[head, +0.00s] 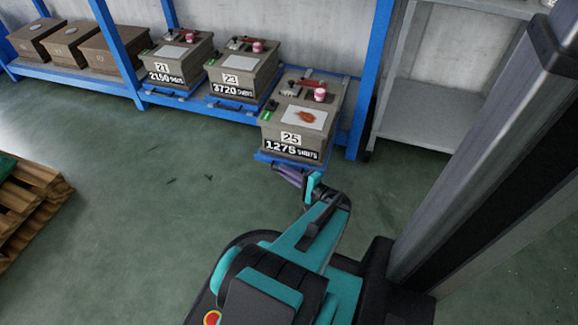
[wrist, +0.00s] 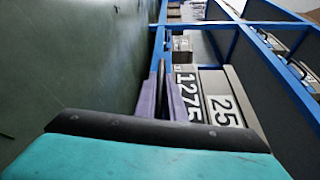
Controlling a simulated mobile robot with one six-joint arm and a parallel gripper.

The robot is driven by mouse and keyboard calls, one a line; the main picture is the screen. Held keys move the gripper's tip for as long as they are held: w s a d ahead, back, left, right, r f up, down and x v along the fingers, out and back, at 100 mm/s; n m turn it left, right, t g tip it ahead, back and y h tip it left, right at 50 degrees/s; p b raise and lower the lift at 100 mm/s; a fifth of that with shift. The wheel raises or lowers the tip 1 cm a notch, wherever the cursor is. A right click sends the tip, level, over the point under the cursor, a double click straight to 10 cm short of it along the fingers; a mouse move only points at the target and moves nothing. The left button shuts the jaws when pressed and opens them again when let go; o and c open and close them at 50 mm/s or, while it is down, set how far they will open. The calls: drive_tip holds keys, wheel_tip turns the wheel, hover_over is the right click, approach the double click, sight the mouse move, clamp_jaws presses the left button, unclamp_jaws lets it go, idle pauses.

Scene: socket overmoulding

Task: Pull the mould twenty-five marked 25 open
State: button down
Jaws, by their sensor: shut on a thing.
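The mould marked 25 (head: 291,139) is a grey-brown block with a "1275 SHOTS" label. It sits on a blue drawer tray (head: 280,163) that juts out from the rack, farther forward than the moulds beside it. My gripper (head: 287,174) is at the front of this tray, low at its handle, and is shut on it. In the wrist view the purple fingers (wrist: 158,92) lie close together beside the labels of the mould (wrist: 222,103), which appears turned sideways.
Moulds 21 (head: 175,72) and 23 (head: 236,82) sit farther back on the blue rack to the left. Several brown boxes (head: 62,45) stand at far left. A wooden pallet (head: 30,203) lies at the left edge. The green floor before the rack is clear.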

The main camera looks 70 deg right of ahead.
drive_tip(key=shift+a, duration=1)
drive_tip(key=c, duration=1.8)
unclamp_jaws()
drive_tip(key=shift+c, duration=0.2)
drive_tip(key=shift+s+d, duration=0.1)
drive_tip(key=shift+s, duration=0.05)
drive_tip(key=p+v, duration=0.4)
drive_tip(key=v, duration=0.9)
drive_tip(key=shift+s+p, duration=0.35)
